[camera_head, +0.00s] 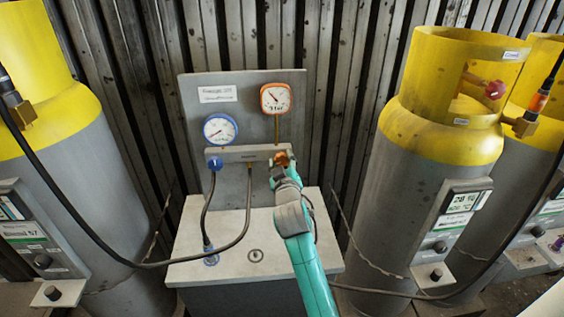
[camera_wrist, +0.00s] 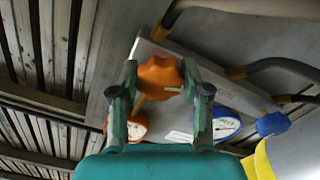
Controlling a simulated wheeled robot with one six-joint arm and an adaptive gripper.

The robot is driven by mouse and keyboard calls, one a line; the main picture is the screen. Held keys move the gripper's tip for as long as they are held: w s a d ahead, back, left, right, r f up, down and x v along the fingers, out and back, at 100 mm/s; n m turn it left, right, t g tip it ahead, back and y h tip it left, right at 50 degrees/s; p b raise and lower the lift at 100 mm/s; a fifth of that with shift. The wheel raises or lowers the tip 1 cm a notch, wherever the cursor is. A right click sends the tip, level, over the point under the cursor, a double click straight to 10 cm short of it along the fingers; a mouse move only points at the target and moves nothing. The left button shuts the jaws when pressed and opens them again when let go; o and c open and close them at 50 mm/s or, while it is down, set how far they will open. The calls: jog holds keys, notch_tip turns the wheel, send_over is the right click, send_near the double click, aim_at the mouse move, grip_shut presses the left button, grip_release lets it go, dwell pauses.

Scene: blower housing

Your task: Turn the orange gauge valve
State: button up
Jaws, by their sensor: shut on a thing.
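The orange valve knob (camera_wrist: 160,76) sits between the two fingers of my gripper (camera_wrist: 161,88) in the wrist view. My gripper is shut on it. In the head view my gripper (camera_head: 282,170) reaches the right end of the grey manifold bar (camera_head: 240,154), and only a little of the orange knob (camera_head: 281,158) shows past the fingers. The orange square gauge (camera_head: 275,98) stands above the knob on a thin stem. In the wrist view this gauge (camera_wrist: 137,129) is partly hidden behind a finger.
A blue round gauge (camera_head: 220,129) and a blue knob (camera_head: 215,164) are at the bar's left. Dark hoses (camera_head: 246,215) hang below, over a pale box top (camera_head: 200,262). Yellow-topped grey cylinders (camera_head: 405,160) stand on both sides, close to my arm on the right.

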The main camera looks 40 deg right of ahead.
jog(key=m, duration=0.5)
jog(key=shift+m, duration=0.3)
jog(key=m, duration=0.5)
jog(key=shift+a, duration=0.1)
jog(key=m, duration=0.5)
jog(key=shift+m, duration=0.4)
jog(key=m, duration=0.4)
jog(key=shift+m, duration=0.7)
jog(key=o, duration=1.2)
jog(key=shift+c, duration=0.2)
